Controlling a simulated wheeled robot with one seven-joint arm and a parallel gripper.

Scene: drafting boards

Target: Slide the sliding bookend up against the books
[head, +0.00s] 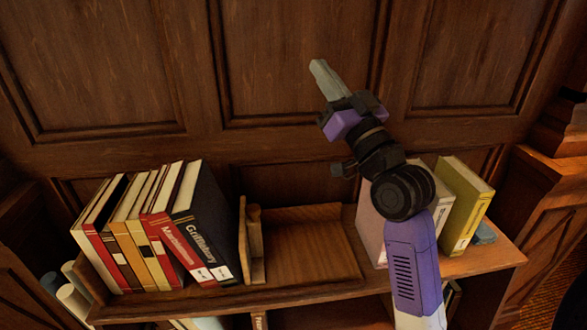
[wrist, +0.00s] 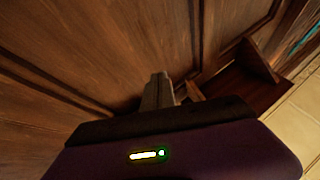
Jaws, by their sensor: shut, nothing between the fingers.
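A row of books (head: 165,225) stands on the shelf at the left in the head view, some leaning. The black book (head: 207,225) is at its right end. The wooden sliding bookend (head: 256,245), an upright panel with a post, stands just right of the black book. I cannot tell whether they touch. My gripper (head: 318,67) is raised above the shelf, up and to the right of the bookend and in front of the wall panelling. Its fingers are shut and empty, and they also show together in the wrist view (wrist: 158,92).
Bare shelf floor (head: 315,250) lies right of the bookend. More books, including an olive-yellow one (head: 462,205), stand at the right behind my arm. Panelled wood (head: 290,55) rises behind the shelf. Rolled items (head: 75,300) sit low at the left.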

